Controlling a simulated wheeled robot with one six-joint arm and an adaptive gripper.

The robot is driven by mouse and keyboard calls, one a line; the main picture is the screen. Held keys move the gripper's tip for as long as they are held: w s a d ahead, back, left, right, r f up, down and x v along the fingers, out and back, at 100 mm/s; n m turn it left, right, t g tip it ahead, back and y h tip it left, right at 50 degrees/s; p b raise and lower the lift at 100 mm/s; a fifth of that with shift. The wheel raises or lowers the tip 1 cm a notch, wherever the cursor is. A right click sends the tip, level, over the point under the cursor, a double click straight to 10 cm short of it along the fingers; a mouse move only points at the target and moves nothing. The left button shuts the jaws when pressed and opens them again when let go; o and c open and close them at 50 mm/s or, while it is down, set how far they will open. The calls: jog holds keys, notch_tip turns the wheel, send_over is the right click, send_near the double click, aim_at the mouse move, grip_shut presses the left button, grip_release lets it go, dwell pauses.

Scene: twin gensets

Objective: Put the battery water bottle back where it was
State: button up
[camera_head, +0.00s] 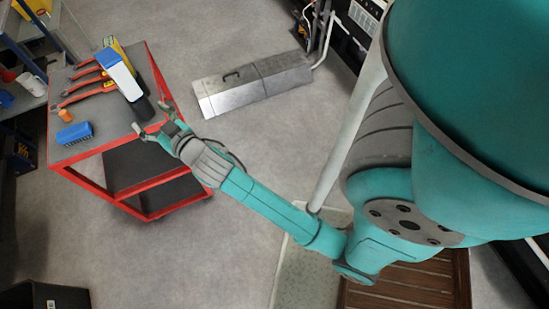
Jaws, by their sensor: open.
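A dark cylindrical thing (143,107) lies between the bottle and the fingers. I cannot tell whether the fingers touch it. Nothing is visibly held.
The cart top also holds red-handled tools (85,92), a blue block (74,133), a small orange item (65,115) and a yellow item (113,45). A metal box (250,84) lies on the floor. A shelf with containers stands at the left. Open floor lies below the cart.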

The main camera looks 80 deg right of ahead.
jog(key=s+a+f+n+y, duration=0.2)
jog(key=s+a+f, duration=0.2)
jog(key=s+a, duration=0.3)
jog(key=s+a+f+n+y, duration=0.1)
jog(key=s+a+f+y, duration=0.3)
jog(key=s, duration=0.5)
jog(key=s+a+r+n, duration=0.1)
jog(key=s+a, duration=0.2)
jog(key=s, duration=0.7)
jog(key=s+a+r+g+y, duration=0.1)
jog(key=s+a, duration=0.2)
jog(key=s, duration=0.7)
jog(key=shift+r+n, duration=0.15)
jog(key=shift+n, duration=0.25)
jog(key=shift+s, duration=0.1)
